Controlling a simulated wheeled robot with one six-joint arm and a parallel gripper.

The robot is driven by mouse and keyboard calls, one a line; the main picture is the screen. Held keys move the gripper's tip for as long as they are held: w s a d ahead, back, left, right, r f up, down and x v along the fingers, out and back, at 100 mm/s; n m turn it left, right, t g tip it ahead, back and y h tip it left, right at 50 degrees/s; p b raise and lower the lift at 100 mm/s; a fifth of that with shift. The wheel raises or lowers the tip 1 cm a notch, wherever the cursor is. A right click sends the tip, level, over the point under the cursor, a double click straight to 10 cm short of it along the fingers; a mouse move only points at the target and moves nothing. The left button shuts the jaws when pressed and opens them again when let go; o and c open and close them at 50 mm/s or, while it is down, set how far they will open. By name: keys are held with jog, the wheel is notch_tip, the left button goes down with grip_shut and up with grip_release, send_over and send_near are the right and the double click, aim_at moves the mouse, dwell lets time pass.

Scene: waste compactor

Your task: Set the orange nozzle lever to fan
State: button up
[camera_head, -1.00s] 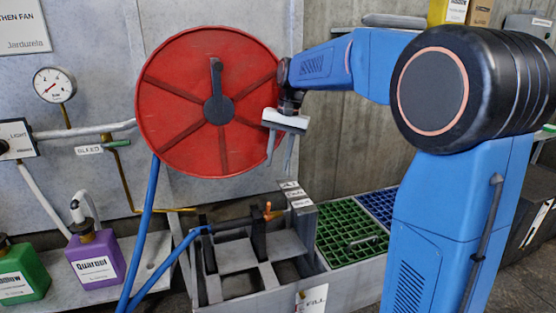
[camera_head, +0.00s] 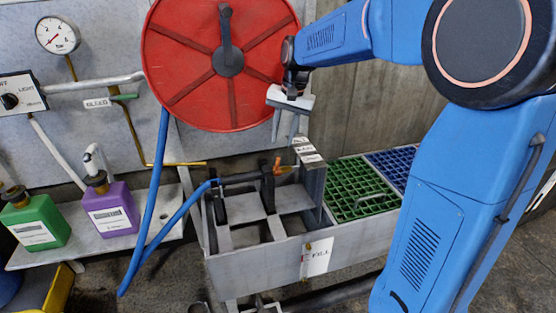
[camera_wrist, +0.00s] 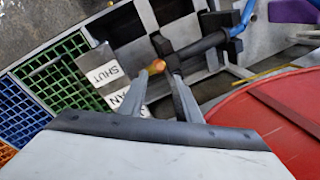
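The orange nozzle lever (camera_head: 277,165) sits at the right end of a dark nozzle (camera_head: 240,179) fed by a blue hose. In the wrist view the lever's orange tip (camera_wrist: 156,67) shows near my fingertips, seemingly in line with the gap between them; I cannot tell if they touch. My gripper (camera_head: 284,141) points down, open and empty, just above the lever. A stepped label plate (camera_head: 308,153) stands beside the lever. In the wrist view its labels read SHUT (camera_wrist: 103,72) and FAN (camera_wrist: 126,99); any further label is hidden by my gripper.
A red hose reel (camera_head: 215,65) is on the wall close to my gripper. The nozzle rests over a grey trough (camera_head: 280,252) with green (camera_head: 352,188) and blue grates. Purple (camera_head: 112,212) and green bottles stand on a shelf at left.

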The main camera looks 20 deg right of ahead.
aim_at(278, 165)
jog(key=f, duration=0.3)
jog(key=a+f, duration=0.1)
jog(key=f, duration=0.2)
jog(key=w+f, duration=0.1)
jog(key=f, duration=0.2)
jog(key=shift+a+f, duration=0.2)
jog(key=shift+f, duration=0.05)
grip_shut()
